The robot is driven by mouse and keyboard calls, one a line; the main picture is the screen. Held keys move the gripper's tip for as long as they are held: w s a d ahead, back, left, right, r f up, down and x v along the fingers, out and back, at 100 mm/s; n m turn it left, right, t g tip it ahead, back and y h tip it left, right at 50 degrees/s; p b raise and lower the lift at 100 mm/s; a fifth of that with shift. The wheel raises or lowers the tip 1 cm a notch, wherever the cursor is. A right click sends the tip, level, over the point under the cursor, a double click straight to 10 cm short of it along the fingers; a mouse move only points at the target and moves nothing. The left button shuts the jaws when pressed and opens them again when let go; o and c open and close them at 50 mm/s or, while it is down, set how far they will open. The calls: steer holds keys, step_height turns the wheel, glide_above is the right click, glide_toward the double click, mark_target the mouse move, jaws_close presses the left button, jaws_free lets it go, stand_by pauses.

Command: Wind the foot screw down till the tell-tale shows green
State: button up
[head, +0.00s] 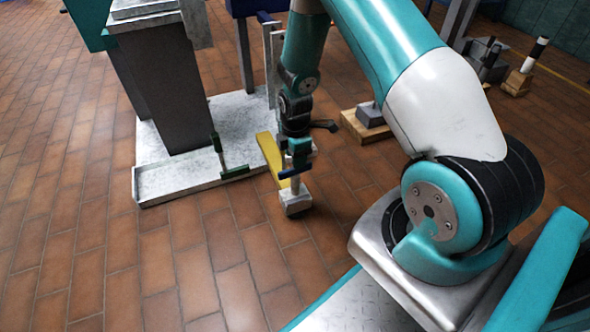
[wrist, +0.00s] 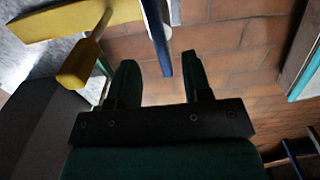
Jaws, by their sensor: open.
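The foot screw (head: 295,184) is a pale upright column over a small grey foot block (head: 295,202), with a blue crossbar (head: 297,170) across it, beside the yellow arm (head: 271,158) of the mast base. My gripper (head: 297,154) is directly above the crossbar, pointing down, and hides the screw's top. In the wrist view my gripper (wrist: 160,78) is open, its two dark green fingers apart with nothing between the tips. The blue crossbar (wrist: 158,42) shows just beyond them; contact cannot be told. I cannot make out the tell-tale.
Tiled floor in front is clear.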

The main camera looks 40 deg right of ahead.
mark_target(295, 174)
step_height(295, 174, down, 7)
steer(key=b, duration=0.6)
steer(key=shift+r+b, duration=0.1)
steer(key=shift+b, duration=0.25)
steer(key=shift+r+p, duration=0.35)
steer(key=shift+p, duration=0.05)
steer(key=c, duration=0.8)
